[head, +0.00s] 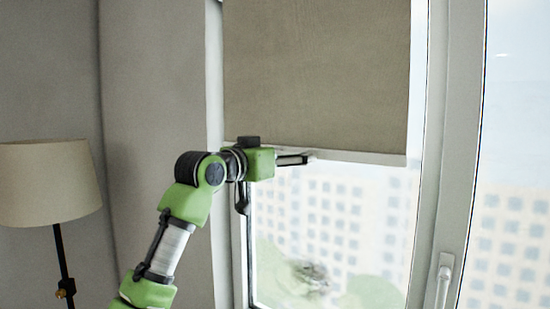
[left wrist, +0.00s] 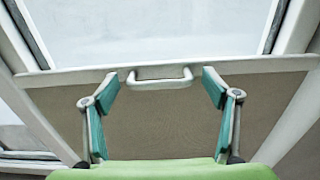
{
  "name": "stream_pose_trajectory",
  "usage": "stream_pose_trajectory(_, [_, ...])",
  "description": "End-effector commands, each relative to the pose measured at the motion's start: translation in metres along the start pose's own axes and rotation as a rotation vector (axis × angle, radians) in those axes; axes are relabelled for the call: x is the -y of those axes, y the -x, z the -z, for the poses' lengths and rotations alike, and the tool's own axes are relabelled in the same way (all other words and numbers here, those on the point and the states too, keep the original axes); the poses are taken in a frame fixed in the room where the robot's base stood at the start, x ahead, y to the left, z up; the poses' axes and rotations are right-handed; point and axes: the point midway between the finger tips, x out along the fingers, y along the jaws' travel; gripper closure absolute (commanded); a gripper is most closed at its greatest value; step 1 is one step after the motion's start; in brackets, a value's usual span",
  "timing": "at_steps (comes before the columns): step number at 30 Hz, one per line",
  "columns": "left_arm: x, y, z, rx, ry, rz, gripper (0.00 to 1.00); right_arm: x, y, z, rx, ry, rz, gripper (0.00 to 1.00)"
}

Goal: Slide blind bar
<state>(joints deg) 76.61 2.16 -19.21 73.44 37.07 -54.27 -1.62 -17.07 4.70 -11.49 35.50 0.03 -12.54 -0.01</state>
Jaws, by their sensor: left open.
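The brown blind (head: 320,70) hangs partway down the window, with a light bar (head: 375,158) along its lower edge. In the left wrist view the bar (left wrist: 255,66) runs across the picture, and a small pale handle (left wrist: 160,84) sits at its middle. My left gripper (head: 300,159) is at the height of the bar, near its middle. In the left wrist view its two teal fingers (left wrist: 164,86) are spread, one on each side of the handle, with a gap on both sides. The handle is hard to make out in the head view. My right gripper is not seen.
A window frame post with a white window handle (head: 442,280) stands to the right. A lamp with a cream shade (head: 48,183) is at the left, beside a curtain (head: 155,100). The glass below the blind is clear of objects.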

Motion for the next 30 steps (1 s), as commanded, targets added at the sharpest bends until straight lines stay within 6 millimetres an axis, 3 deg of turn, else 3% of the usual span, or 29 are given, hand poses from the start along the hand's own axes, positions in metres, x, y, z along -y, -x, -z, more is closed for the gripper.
stream_pose_trajectory(5, [0.001,0.020,0.000,-0.002,-0.002,0.002,0.21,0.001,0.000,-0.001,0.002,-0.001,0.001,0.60])
stream_pose_trajectory(18, [0.001,0.096,0.000,-0.001,-0.001,0.002,0.21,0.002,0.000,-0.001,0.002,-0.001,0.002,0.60])
stream_pose_trajectory(24, [0.001,0.113,-0.001,0.000,-0.001,0.002,0.21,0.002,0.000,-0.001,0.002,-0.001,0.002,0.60])
stream_pose_trajectory(30, [0.000,0.116,-0.001,0.000,0.000,0.001,0.21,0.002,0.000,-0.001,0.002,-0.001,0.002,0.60])
